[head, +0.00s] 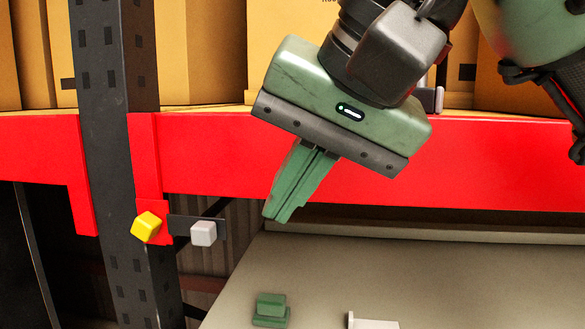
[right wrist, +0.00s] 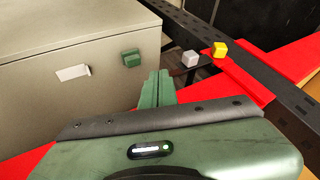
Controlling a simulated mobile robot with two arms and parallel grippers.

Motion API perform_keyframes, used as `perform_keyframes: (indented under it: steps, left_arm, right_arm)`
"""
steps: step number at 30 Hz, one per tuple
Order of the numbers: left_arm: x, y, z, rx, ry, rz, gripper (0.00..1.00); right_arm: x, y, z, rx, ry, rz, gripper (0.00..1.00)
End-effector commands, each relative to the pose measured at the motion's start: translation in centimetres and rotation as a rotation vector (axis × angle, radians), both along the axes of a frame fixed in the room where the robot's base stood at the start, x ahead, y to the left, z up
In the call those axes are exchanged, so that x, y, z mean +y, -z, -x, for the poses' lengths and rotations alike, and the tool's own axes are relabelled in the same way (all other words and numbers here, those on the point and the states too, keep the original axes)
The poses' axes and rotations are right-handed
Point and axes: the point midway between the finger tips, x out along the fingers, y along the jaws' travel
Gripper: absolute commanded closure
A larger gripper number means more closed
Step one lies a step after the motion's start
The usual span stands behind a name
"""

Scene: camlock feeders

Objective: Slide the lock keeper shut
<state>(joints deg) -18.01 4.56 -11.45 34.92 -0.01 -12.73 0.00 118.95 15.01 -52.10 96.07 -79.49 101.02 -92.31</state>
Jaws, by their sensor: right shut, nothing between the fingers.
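A dark flat bar (head: 223,227) carries a light grey cube-shaped knob (head: 203,233) beside the rack post. A yellow cube knob (head: 147,227) sits just left of it, on the red bracket. I cannot tell which of these parts is the lock keeper. Both knobs also show in the right wrist view, grey (right wrist: 190,59) and yellow (right wrist: 220,48), beyond my fingertips and to the right. My right gripper (head: 278,213) is shut and empty, in front of the red beam, right of the knobs and apart from them. My left gripper is not in view.
Cardboard boxes (head: 200,50) sit above the beam. Below is a grey cabinet (head: 330,270) with a green block (head: 270,310) and a white piece (head: 372,321).

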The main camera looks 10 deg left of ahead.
Motion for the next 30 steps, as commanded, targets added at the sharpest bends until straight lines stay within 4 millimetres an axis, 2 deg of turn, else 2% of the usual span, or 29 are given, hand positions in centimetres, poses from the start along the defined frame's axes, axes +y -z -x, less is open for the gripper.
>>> perform_keyframes:
  steps: [5,8,12,15,24,30]
  left_arm:
    - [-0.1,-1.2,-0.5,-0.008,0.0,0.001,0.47]
    - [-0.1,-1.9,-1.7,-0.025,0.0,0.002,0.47]
    - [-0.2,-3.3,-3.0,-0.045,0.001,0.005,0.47]
    - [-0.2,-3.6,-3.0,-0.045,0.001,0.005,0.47]
    - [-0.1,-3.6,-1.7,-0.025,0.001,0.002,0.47]
    - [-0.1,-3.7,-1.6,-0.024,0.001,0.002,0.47]
  right_arm:
    - [1.8,3.0,-1.6,0.006,0.0,0.001,1.0]
    - [2.9,4.3,-2.2,0.005,-0.004,0.0,1.0]
    - [5.1,4.0,-2.1,0.004,-0.004,-0.001,1.0]
    - [6.0,4.1,-2.2,0.003,-0.003,-0.002,1.0]
    - [6.5,4.3,-2.3,0.004,0.0,-0.003,1.0]
    - [7.0,4.3,-2.2,0.004,-0.001,-0.003,1.0]
